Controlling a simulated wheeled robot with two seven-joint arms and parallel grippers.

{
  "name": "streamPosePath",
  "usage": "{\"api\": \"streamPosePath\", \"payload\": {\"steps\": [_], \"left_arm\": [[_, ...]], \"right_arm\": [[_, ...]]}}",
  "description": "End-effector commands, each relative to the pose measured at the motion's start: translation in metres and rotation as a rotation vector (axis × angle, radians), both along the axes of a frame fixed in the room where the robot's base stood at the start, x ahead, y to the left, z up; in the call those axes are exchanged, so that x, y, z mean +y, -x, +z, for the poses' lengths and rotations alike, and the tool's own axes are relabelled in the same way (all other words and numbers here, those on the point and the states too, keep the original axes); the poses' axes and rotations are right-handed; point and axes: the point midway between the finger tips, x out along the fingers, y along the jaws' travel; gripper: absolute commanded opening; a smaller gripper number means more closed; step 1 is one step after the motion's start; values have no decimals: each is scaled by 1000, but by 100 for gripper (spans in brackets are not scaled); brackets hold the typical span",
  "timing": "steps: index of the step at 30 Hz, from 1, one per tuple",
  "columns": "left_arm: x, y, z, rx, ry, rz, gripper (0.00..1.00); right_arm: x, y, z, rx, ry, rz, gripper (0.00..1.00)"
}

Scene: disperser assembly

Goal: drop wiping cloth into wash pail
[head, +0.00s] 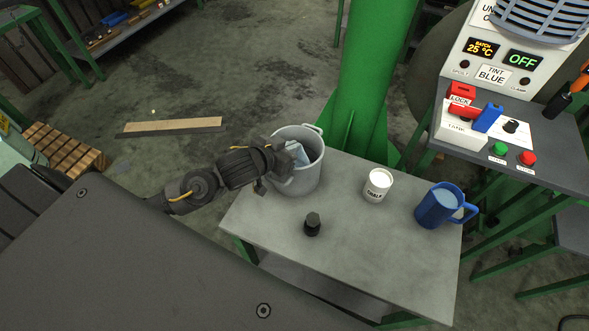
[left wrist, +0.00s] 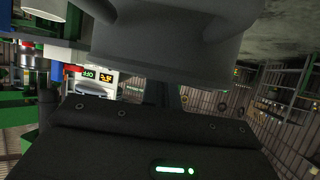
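The grey wash pail (head: 309,178) stands upright near the back left corner of the small grey table. The pale blue-white wiping cloth (head: 298,153) shows within the pail's mouth, beside my left gripper. My left gripper (head: 281,160) is at the pail's left rim. Its fingertips are dark and partly hidden, so I cannot tell whether they are shut on the cloth. In the left wrist view, a grey curved wall, likely the pail (left wrist: 180,45), fills the upper part close to the gripper body. My right gripper is not in view.
On the table (head: 350,255) are a small black knob-like object (head: 312,225), a white chalk cup (head: 377,186) and a blue mug (head: 437,206). A green column (head: 370,80) rises behind. A control panel (head: 510,135) stands at the right. The table front is clear.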

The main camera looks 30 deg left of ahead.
Motion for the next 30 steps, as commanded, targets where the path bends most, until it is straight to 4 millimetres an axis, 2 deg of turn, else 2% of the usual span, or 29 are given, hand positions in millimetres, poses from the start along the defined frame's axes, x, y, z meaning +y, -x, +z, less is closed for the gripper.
{"api": "streamPosePath", "payload": {"steps": [8, 9, 14, 20, 26, 30], "left_arm": [[0, 0, -1, 0, 0, 0, 0], [0, 0, -1, 0, 0, 0, 7], [0, 0, -1, 0, 0, 1, 28], [0, 0, -1, 1, -1, 1, 29], [0, 0, -1, 1, -1, 1, 55], [0, 0, -1, 1, -1, 1, 55]], "right_arm": [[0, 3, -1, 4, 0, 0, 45], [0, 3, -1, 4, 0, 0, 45], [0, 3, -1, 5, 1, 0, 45], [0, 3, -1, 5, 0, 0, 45], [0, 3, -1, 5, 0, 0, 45], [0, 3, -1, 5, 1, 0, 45]]}}
